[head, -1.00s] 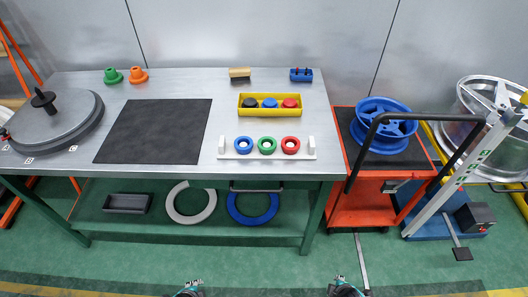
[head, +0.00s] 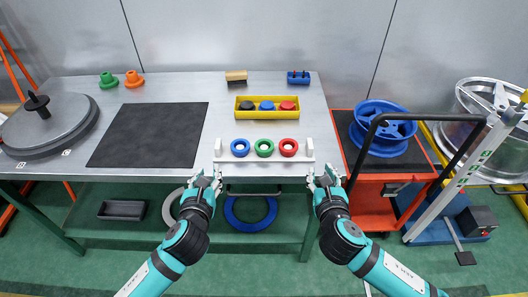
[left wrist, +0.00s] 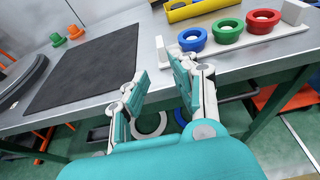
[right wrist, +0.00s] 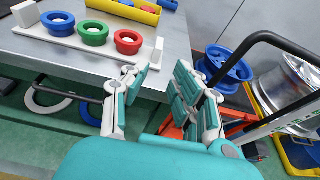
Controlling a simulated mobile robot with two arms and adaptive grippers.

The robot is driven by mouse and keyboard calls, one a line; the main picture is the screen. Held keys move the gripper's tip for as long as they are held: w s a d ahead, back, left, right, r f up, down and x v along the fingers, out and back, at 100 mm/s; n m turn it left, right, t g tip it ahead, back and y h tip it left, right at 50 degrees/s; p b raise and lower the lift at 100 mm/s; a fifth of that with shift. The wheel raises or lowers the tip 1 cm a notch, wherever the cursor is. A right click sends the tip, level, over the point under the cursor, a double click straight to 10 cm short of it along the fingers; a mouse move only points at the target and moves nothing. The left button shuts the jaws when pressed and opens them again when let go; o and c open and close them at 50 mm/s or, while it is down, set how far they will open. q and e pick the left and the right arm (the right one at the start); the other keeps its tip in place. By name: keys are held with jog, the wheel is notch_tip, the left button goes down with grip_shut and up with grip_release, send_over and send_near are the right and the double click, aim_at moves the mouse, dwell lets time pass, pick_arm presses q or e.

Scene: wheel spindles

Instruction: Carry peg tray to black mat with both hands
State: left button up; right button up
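The white peg tray (head: 250,157) lies near the table's front edge, with an upright white handle at each end. It holds a blue ring (head: 240,147), a green ring (head: 264,147) and a red ring (head: 288,147). The black mat (head: 152,135) lies flat to its left, bare. My left gripper (head: 206,177) is open and empty at the table edge, just in front of the tray's left handle. My right gripper (head: 323,178) is open and empty in front of the right handle. Neither touches the tray. Both grippers show open in the wrist views (left wrist: 160,72) (right wrist: 165,75).
A yellow bin (head: 266,114) with black, blue and red parts stands behind the tray. A grey disc (head: 45,125) with a black knob is left of the mat. A red cart (head: 375,205) with a black handle and blue wheel stands right of the table. Table surface between mat and tray is clear.

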aim_at(217, 147)
pick_arm(q)
jog(key=shift+w, duration=0.1)
